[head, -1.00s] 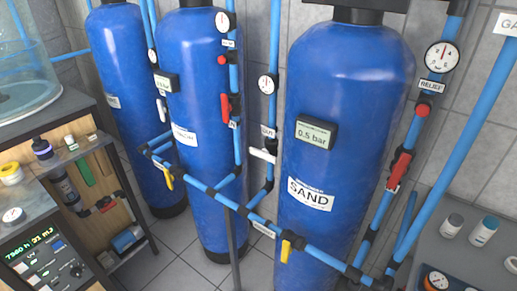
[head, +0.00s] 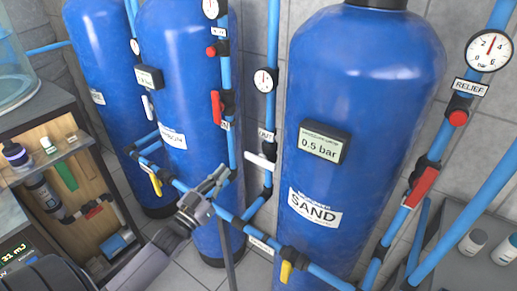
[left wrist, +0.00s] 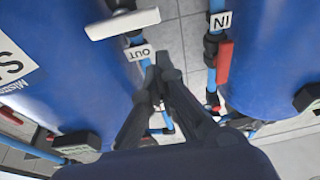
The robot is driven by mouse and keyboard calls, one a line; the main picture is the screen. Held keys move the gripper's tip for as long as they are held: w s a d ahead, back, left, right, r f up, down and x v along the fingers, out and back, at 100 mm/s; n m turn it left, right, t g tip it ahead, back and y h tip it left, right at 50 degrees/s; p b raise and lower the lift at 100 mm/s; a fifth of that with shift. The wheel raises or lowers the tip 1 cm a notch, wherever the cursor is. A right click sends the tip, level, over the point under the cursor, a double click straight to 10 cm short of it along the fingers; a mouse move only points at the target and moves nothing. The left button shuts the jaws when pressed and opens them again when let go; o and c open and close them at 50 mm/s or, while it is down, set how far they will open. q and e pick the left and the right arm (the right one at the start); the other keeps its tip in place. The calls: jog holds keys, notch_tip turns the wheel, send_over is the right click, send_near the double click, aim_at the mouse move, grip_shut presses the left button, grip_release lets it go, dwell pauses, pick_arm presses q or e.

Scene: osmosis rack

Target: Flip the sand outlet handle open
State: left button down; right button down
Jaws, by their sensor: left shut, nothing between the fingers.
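The sand outlet handle (head: 262,161) is white and lies crosswise to its blue pipe, below a label reading OUT (head: 265,134), just left of the blue SAND tank (head: 330,75). It also shows at the top of the left wrist view (left wrist: 122,23), beside the upside-down OUT label (left wrist: 140,52). My left gripper (head: 222,174) is shut and empty, in front of the pipes, left of and slightly below the handle in the head view. It appears apart from the handle. In the left wrist view its fingertips (left wrist: 164,62) are close together near the label. My right gripper is not in view.
A red handle (head: 217,107) sits on the IN pipe to the left, and another red handle (head: 420,187) on the relief pipe. Yellow handles (head: 286,272) hang on the low blue pipe run. A shelf with bottles (head: 50,165) stands at left.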

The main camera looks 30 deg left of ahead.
pick_arm(q)
jog(key=r, duration=0.2)
jog(key=shift+w+d+r+t+h, duration=0.1)
jog(key=shift+d+r+t+h, duration=0.2)
jog(key=shift+r, duration=0.1)
notch_tip(320, 180, up, 4)
jog(key=p, duration=0.3)
send_over(245, 153)
jog(key=s+d, duration=0.1)
jog(key=s, duration=0.1)
jog(key=shift+w+d+f+p, duration=0.1)
jog(key=shift+f+p, duration=0.2)
jog(key=shift+f, duration=2.1)
jog(key=shift+f+n, duration=0.1)
jog(key=shift+n, duration=0.2)
